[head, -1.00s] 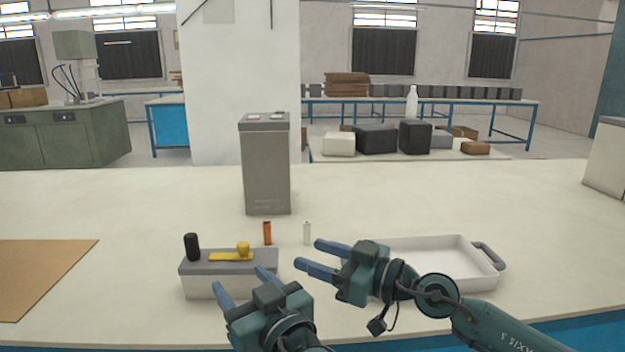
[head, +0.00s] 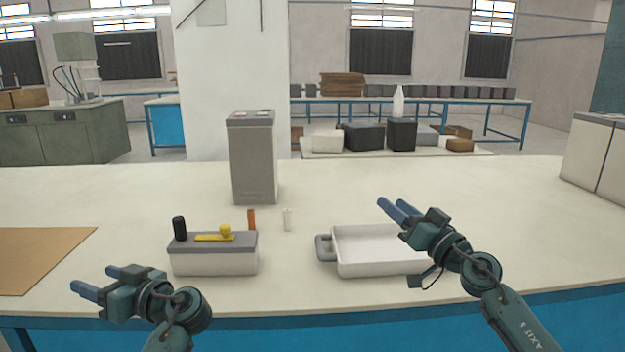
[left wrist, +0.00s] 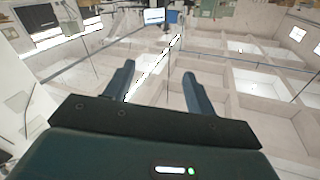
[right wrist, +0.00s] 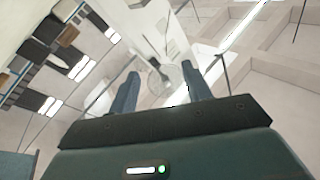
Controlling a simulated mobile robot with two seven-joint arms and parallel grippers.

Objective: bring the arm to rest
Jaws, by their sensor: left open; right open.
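My left gripper (head: 97,282) is open and empty above the table's front edge, left of and in front of the grey-topped box. Its blue fingers stand apart in the left wrist view (left wrist: 160,82), with only the room behind them. My right gripper (head: 391,206) is open and empty over the right part of the white tray. Its fingers also stand apart in the right wrist view (right wrist: 160,85). The white tray (head: 345,262) is partly hidden by my right gripper and arm.
A box with a grey top (head: 213,260) bears a black cylinder (head: 180,229) and a yellow piece (head: 214,237). Behind it stand an orange battery (head: 251,219), a white battery (head: 288,219) and a tall grey bin (head: 253,160). A brown mat (head: 40,258) lies at left.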

